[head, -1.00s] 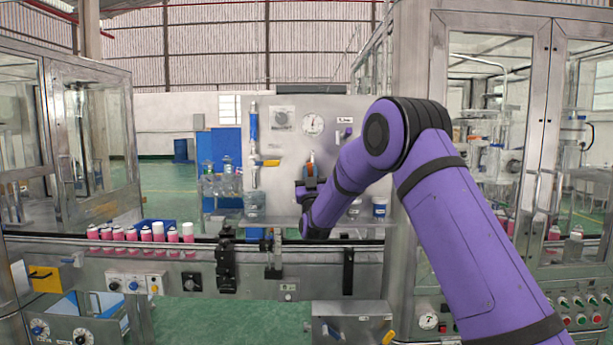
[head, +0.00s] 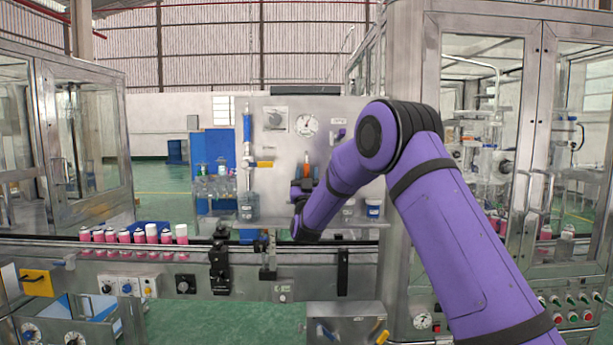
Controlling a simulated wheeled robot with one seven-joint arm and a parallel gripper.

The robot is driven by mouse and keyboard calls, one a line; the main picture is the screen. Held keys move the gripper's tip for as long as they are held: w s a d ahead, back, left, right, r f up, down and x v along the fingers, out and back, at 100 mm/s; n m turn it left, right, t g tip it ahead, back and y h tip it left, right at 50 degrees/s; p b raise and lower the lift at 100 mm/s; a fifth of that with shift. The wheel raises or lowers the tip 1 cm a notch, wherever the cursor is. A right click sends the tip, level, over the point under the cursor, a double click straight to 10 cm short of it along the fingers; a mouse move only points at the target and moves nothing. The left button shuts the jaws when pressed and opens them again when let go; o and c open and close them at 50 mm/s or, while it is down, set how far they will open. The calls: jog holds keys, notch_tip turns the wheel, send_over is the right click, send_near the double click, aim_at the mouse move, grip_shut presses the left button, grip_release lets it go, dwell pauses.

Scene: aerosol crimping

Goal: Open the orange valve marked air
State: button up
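A small upright orange handle (head: 306,167) shows on the grey metal panel (head: 283,205), below a round dial gauge. Its marking is too small to read. A yellow-orange lever (head: 265,164) sticks out sideways to its left, near a blue-topped clear column. My gripper (head: 303,187) is small and dark at the end of my purple arm, just below the upright orange handle in the picture. I cannot tell whether it touches the handle, or whether its fingers are open or shut.
A conveyor (head: 150,243) runs across the front with several pink bottles (head: 138,235) at its left. A white-and-blue tub (head: 373,208) stands on the shelf to the right of my gripper. Glass-doored cabinets stand left and right. A purple knob (head: 341,134) is on the panel.

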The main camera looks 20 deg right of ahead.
jog(key=shift+s+a+f, duration=0.15)
jog(key=shift+s+f, duration=0.05)
jog(key=s+a, duration=0.4)
jog(key=s, duration=0.7)
jog(key=shift+s+f, duration=0.2)
jog(key=shift+s, duration=0.2)
jog(key=s+d+r+n+g+y, duration=0.1)
jog(key=s+r+n+g+y, duration=0.3)
jog(key=s+r+g+y, duration=0.35)
jog(key=s+d+f+g, duration=0.1)
jog(key=s+f+g, duration=0.3)
jog(key=s, duration=0.8)
jog(key=s+d+f+g+y, duration=0.1)
jog(key=s+f+g, duration=0.3)
jog(key=s, duration=0.8)
jog(key=s+d+f+g, duration=0.2)
jog(key=s+g, duration=0.3)
jog(key=s, duration=0.7)
jog(key=shift+s+f, duration=0.3)
jog(key=shift+f, duration=0.6)
